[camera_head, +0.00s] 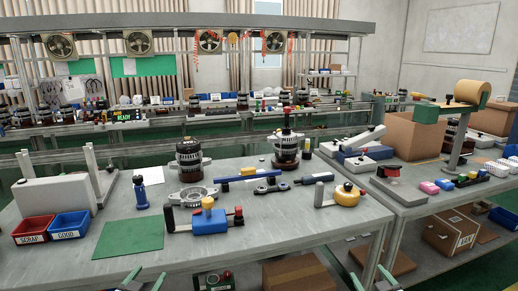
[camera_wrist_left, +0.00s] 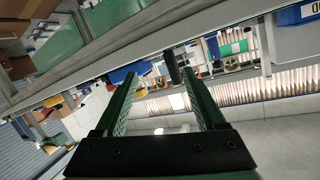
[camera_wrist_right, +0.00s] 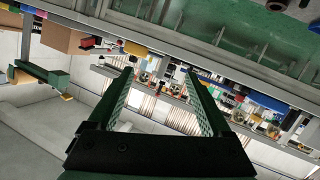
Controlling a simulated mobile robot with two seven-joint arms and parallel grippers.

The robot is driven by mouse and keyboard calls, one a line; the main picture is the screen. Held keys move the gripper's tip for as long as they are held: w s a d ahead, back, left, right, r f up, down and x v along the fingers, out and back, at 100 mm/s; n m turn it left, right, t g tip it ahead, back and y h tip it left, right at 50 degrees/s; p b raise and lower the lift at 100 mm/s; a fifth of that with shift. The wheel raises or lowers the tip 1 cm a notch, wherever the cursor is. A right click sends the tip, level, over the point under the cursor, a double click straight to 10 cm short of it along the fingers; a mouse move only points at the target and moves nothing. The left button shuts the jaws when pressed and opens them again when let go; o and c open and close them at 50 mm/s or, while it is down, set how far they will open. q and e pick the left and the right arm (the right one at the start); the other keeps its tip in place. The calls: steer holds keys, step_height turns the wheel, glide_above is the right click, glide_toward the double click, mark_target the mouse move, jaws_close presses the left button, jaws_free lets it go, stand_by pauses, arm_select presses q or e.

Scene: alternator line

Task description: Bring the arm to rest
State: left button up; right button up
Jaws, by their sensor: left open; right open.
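My left gripper (camera_head: 143,283) shows at the bottom edge of the head view, in front of the near edge of the workbench (camera_head: 330,215). Its two green fingers are apart with nothing between them, as the left wrist view (camera_wrist_left: 160,95) also shows. My right gripper (camera_head: 372,281) is at the bottom edge further right, also in front of the bench edge. Its fingers are apart and empty in the right wrist view (camera_wrist_right: 160,95). Both grippers are clear of the objects on the bench. Most of both arms is out of view.
On the bench are a red SCRAP bin (camera_head: 34,230), a blue GOOD bin (camera_head: 69,225), a green mat (camera_head: 128,238), a blue fixture (camera_head: 209,218), alternators (camera_head: 189,160) and a yellow round tool (camera_head: 346,196). A second table (camera_head: 420,190) stands at right. A cardboard box (camera_head: 297,272) is below.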

arm_select(q)
steer(key=s+d+f+g+h, duration=0.1)
steer(key=s+d+f, duration=0.3)
steer(key=s, duration=0.7)
steer(key=s+d+f+g, duration=0.2)
steer(key=s+d+f, duration=0.2)
steer(key=s+f, duration=0.4)
steer(key=s+d+f+n+g+h, duration=0.1)
steer(key=s+d+f, duration=0.3)
steer(key=s, duration=1)
step_height(320, 180, down, 2)
steer(key=shift+d+f+g+h, duration=0.15)
steer(key=shift+d+g+h, duration=0.2)
steer(key=shift+g, duration=0.45)
arm_select(e)
steer(key=s+a+f+g+y, duration=0.1)
steer(key=s+a+f, duration=0.3)
steer(key=s, duration=0.7)
steer(key=s+a+f+g, duration=0.3)
steer(key=s+f, duration=0.5)
steer(key=s, duration=0.3)
steer(key=s+a+f+m+g+y, duration=0.1)
steer(key=s+a+f, duration=0.4)
steer(key=s, duration=0.6)
steer(key=shift+a+f+g+y, duration=0.3)
steer(key=shift+a+f+g, duration=0.1)
steer(key=shift+f, duration=0.25)
arm_select(q)
steer(key=shift+c, duration=0.2)
